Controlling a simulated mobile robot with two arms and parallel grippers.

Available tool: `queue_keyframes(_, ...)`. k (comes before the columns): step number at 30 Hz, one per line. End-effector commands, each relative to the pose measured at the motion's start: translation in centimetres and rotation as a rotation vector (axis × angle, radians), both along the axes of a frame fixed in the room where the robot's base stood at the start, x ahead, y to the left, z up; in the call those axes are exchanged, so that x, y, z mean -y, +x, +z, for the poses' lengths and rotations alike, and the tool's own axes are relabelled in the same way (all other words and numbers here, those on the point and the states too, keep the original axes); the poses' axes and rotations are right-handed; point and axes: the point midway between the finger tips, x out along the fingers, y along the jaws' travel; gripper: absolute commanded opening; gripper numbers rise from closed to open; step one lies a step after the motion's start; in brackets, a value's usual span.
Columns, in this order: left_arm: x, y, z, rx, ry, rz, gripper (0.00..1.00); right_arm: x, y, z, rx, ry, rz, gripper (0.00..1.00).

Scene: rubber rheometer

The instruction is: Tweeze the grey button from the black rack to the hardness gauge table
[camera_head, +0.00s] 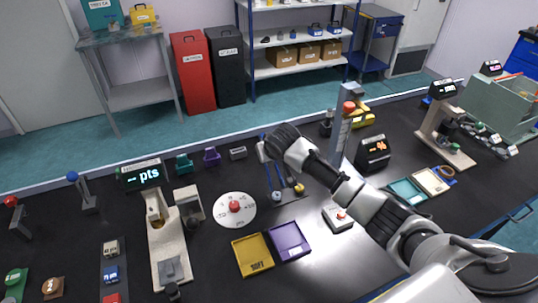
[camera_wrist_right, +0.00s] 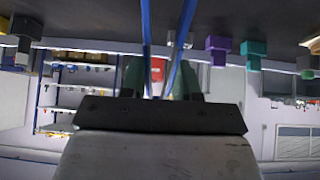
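My right gripper (camera_head: 266,150) reaches in from the right above the bench. It is shut on blue tweezers (camera_head: 269,178), whose two tines point down and stand apart; they also show in the right wrist view (camera_wrist_right: 147,35), between the gripper fingers (camera_wrist_right: 160,80). Below the tines is a small dark rack (camera_head: 291,198). A pale grey button (camera_head: 277,196) is at its left, close to the tine tips; I cannot tell if they touch. A yellow button (camera_head: 299,188) is at its right. The hardness gauge (camera_head: 160,220) with a "pts" display stands left, its grey table (camera_head: 172,268) bare. My left gripper is not in view.
A white dial disc (camera_head: 246,210) with a red knob lies between gauge and rack. Yellow (camera_head: 252,255) and purple (camera_head: 289,241) trays lie in front. Teal, purple and grey blocks (camera_head: 211,157) stand behind. A tall grey column (camera_head: 342,125) stands right of the gripper.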

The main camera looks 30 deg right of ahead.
Motion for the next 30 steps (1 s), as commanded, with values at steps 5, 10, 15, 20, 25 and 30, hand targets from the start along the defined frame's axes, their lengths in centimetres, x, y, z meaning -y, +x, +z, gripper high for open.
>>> queue_keyframes(5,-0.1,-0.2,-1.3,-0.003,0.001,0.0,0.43,0.0,0.0,-2.0,-0.002,0.0,0.0,0.29)
queue_keyframes(10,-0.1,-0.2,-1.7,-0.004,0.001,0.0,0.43,0.0,0.0,-3.0,0.0,0.001,0.001,0.29)
queue_keyframes(15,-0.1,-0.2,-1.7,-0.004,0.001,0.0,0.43,0.0,0.0,-3.2,0.001,0.0,0.0,0.29)
queue_keyframes(20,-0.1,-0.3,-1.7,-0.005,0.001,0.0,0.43,0.0,0.0,-3.2,0.001,0.0,0.0,0.29)
queue_keyframes(25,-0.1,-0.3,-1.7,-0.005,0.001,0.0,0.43,0.0,0.0,-3.2,0.0,0.0,0.0,0.1)
queue_keyframes(30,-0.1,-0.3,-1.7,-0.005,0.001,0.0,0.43,0.0,0.0,-3.2,0.0,0.0,0.0,0.0)
